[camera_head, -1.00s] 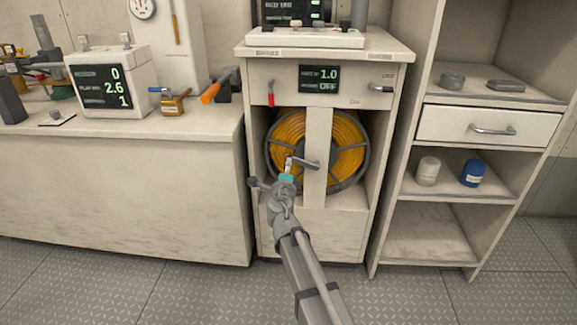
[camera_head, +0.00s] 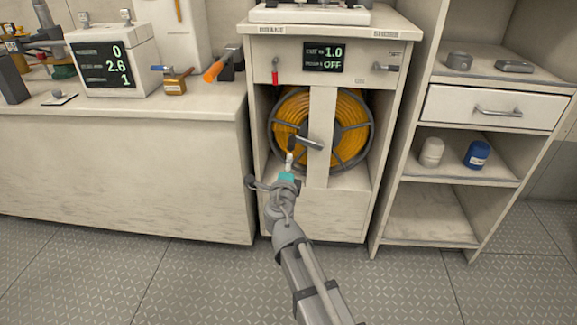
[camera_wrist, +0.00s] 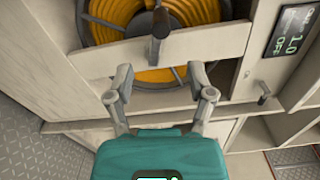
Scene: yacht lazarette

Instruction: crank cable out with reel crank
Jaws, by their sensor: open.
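The cable reel (camera_head: 352,115), wound with yellow-orange cable, sits in the open bay of a white cabinet behind an upright board. The grey reel crank (camera_head: 305,141) is on the front of that board, with its dark handle at the left end. In the wrist view, the crank handle (camera_wrist: 161,20) stands beyond the fingertips, roughly centred on the gap between them. My gripper (camera_head: 290,160) is just below and in front of the crank. In the wrist view, my gripper (camera_wrist: 160,82) is open with nothing between its fingers.
A red brake lever (camera_head: 275,72), a display (camera_head: 323,57) reading 1.0 and OFF, and a small lever (camera_head: 387,68) are on the cabinet front. An open shelf unit (camera_head: 400,205) stands close on the right. A counter (camera_head: 120,170) is on the left. The floor in front is clear.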

